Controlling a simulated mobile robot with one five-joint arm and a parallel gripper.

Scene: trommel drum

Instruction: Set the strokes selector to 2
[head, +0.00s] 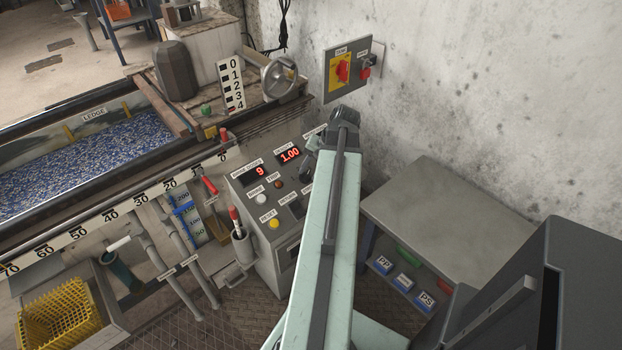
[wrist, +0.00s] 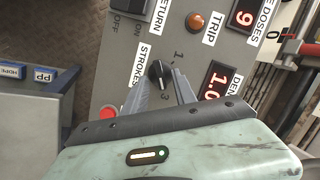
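My gripper (wrist: 160,82) is open, with one grey finger on each side of the knob and gaps showing; I see no clear contact. In the head view my gripper (head: 335,135) is over the panel's upper right and hides the selector.
The panel (head: 265,196) also carries red displays, a yellow button (head: 273,224) and, in the wrist view, a red button (wrist: 107,112), a RETURN switch and an orange TRIP lamp (wrist: 195,22). A wall switch box (head: 346,68) is behind. A grey bench (head: 440,215) stands right.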

